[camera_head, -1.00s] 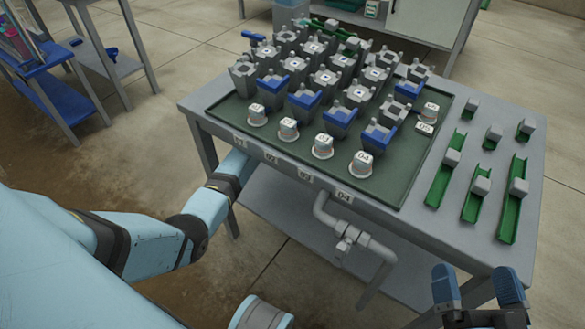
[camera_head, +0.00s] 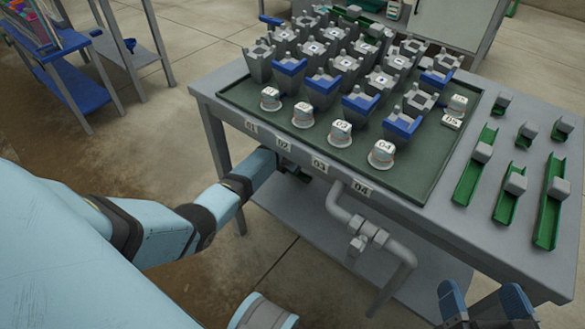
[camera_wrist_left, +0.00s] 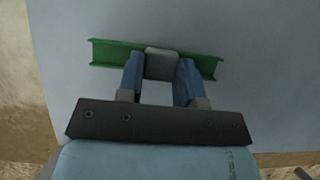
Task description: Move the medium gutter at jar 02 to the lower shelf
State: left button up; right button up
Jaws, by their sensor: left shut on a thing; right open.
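The green gutter (camera_wrist_left: 108,52) with a grey block (camera_wrist_left: 161,62) on it is in the left wrist view. My left gripper (camera_wrist_left: 160,75) is shut on that block, with a blue finger on each side. The pale surface behind the gutter appears to be the lower shelf (camera_head: 318,222); I cannot tell whether the gutter touches it. In the head view my left arm reaches under the table's front edge, and only a bit of green shows there. My right gripper (camera_head: 485,300) is open and empty at the bottom right. Jar 02 (camera_head: 303,116) stands behind its label on the tray.
The table (camera_head: 490,232) carries a dark green tray (camera_head: 432,165) with grey and blue pots and several labelled jars. Several green gutters (camera_head: 503,202) with grey blocks lie at the right. A grey pipe (camera_head: 372,235) hangs below the front edge, right of my left arm.

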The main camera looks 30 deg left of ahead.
pick_arm(q)
jog(key=o, duration=0.9)
jog(key=shift+f, duration=0.1)
jog(key=shift+o, duration=0.2)
pick_arm(e)
jog(key=shift+r, duration=0.1)
pick_arm(q)
jog(key=p+v, duration=0.7)
jog(key=v, duration=0.5)
jog(key=shift+r, duration=0.2)
pick_arm(e)
notch_tip(320, 180, up, 10)
jog(key=m+t, duration=0.1)
jog(key=t, duration=0.2)
jog(key=shift+s+d+f+t, duration=0.25)
jog(key=shift+s+t, duration=0.1)
jog(key=shift+t, duration=0.05)
pick_arm(q)
jog(key=shift+f, duration=0.1)
